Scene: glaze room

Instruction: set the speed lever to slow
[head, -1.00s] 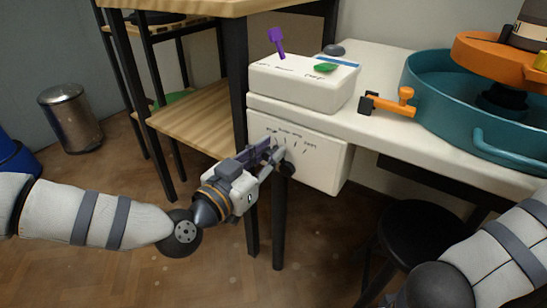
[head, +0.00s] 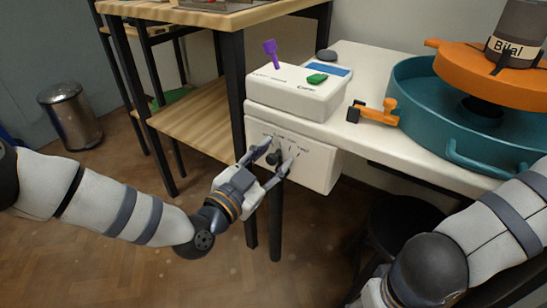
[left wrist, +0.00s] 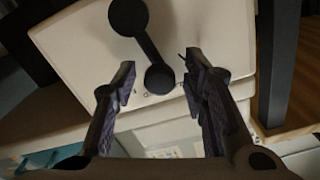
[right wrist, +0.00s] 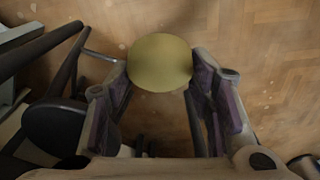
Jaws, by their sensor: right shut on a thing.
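The speed lever (head: 273,158) is a dark lever on the front of the white control box (head: 318,172), below a row of small printed marks I cannot read. In the left wrist view the lever (left wrist: 143,47) is a black bar with a round piece at each end. My left gripper (head: 277,156) is open in front of the box. Its fingers (left wrist: 159,77) stand on either side of one round end, apart from it. My right gripper (right wrist: 160,85) is shut on a yellow rounded thing (right wrist: 160,62); it is outside the head view.
A white upper box (head: 290,96) with a purple lever (head: 270,52) and a green piece (head: 317,78) stands on the white table (head: 425,155). A teal basin (head: 420,105) is at right, with an orange clamp (head: 375,112) beside it. A black stool (head: 397,228) stands below.

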